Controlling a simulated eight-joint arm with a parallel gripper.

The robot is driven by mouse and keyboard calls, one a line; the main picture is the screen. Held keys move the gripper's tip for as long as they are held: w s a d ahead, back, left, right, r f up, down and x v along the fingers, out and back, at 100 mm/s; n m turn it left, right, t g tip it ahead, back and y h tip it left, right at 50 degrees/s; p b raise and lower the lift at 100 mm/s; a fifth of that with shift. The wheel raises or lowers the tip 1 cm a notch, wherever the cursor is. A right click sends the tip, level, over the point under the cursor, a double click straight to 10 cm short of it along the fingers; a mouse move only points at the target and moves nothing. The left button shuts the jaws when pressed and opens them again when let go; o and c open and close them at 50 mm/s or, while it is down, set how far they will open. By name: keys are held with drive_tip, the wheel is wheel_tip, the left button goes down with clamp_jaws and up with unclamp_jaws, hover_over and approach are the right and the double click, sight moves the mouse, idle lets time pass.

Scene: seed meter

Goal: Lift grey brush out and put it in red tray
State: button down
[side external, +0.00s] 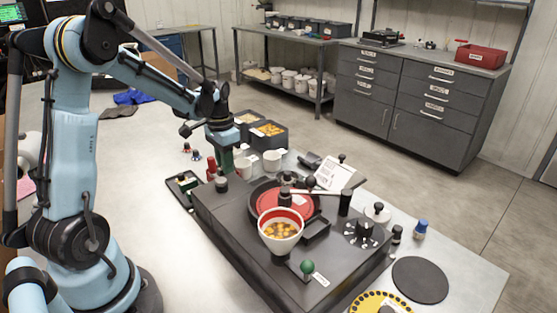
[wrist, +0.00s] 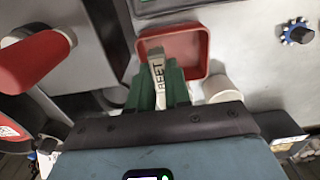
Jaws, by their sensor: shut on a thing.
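My gripper (wrist: 164,92) has green fingers shut on a narrow pale grey thing lettered BEET, which I take for the grey brush (wrist: 157,70). Its bristles cannot be made out. In the wrist view the far end of the brush overlaps the red tray (wrist: 203,48), a square tray with a raised rim. I cannot tell whether the brush touches the tray floor. In the side view my gripper (side external: 225,163) is low at the far left corner of the dark machine; the brush and red tray cannot be made out there.
A red-capped handle (wrist: 30,60) stands left of my gripper. A white cup (wrist: 220,88) stands close beside the tray. A blue knob (wrist: 298,34) lies to the right. The dark machine (side external: 235,235) holds a bowl of seeds (side external: 281,232). Dark bins (side external: 268,134) stand behind.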

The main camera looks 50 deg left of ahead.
drive_tip(key=c, duration=1)
unclamp_jaws()
wheel_tip(320, 180, up, 12)
drive_tip(key=shift+r, duration=0.1)
